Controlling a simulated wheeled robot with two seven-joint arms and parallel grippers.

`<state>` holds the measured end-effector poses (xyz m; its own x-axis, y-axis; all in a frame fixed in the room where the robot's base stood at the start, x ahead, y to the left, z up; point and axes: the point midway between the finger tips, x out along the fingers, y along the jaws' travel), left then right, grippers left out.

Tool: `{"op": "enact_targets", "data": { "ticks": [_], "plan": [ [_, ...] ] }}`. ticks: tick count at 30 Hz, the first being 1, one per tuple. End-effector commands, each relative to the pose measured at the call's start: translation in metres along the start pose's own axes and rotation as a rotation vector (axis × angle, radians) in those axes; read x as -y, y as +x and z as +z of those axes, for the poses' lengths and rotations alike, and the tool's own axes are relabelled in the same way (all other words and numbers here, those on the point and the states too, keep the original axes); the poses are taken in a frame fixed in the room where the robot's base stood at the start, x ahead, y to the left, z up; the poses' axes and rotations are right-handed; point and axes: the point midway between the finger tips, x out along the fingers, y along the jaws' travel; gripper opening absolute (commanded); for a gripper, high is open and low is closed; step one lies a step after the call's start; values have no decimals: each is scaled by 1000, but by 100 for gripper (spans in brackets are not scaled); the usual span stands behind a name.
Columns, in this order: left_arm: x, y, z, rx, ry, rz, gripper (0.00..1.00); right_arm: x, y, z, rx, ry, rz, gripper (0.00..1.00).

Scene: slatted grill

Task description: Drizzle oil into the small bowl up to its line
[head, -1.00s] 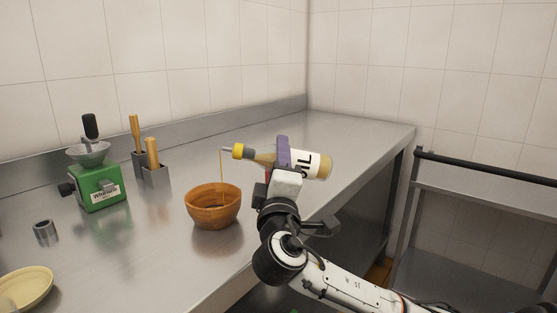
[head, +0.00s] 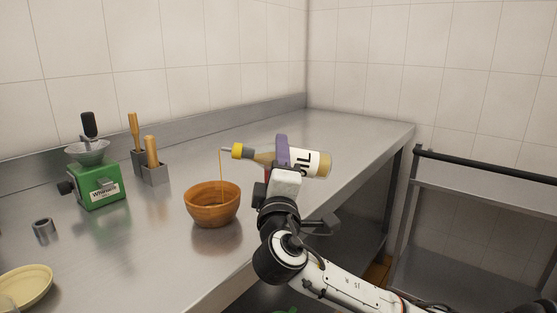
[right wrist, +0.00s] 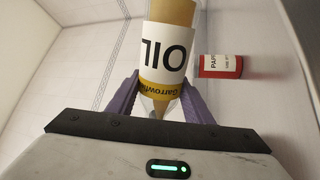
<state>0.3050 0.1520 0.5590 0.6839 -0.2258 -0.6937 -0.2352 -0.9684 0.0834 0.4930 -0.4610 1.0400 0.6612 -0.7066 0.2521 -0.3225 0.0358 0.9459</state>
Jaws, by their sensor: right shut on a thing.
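The oil bottle (head: 312,162) has a yellow cap and a pouring spout and lies almost level, its spout end to the left. My right gripper (head: 282,155) is shut on the bottle; the right wrist view shows the bottle (right wrist: 166,55) between the purple fingers (right wrist: 155,100). A thin amber stream of oil (head: 222,172) falls from the spout into the small brown bowl (head: 212,210), which stands upright on the counter. The oil level and the line inside the bowl are hidden by its near wall. My left gripper is not in view.
A green grinder (head: 96,188), two grey holders with wooden-handled tools (head: 154,174), a metal ring (head: 43,228) and a pale yellow dish (head: 26,286) stand on the steel counter (head: 140,250). A red-labelled container (right wrist: 221,66) shows in the right wrist view. A metal cart (head: 480,200) stands at right.

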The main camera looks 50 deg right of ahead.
Motion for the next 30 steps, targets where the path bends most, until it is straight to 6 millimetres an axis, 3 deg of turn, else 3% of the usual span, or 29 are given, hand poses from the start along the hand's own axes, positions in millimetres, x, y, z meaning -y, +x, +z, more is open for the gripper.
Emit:
{"op": "enact_targets", "data": {
  "ticks": [6,13,24,30],
  "plan": [
    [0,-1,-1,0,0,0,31,-22,5,-14,62,239,1,13],
    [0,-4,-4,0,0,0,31,-33,9,-23,92,351,2,13],
    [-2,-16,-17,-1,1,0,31,-80,21,-69,198,760,-2,13],
    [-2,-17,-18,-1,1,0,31,-86,22,-75,222,838,1,13]
  ]
}}
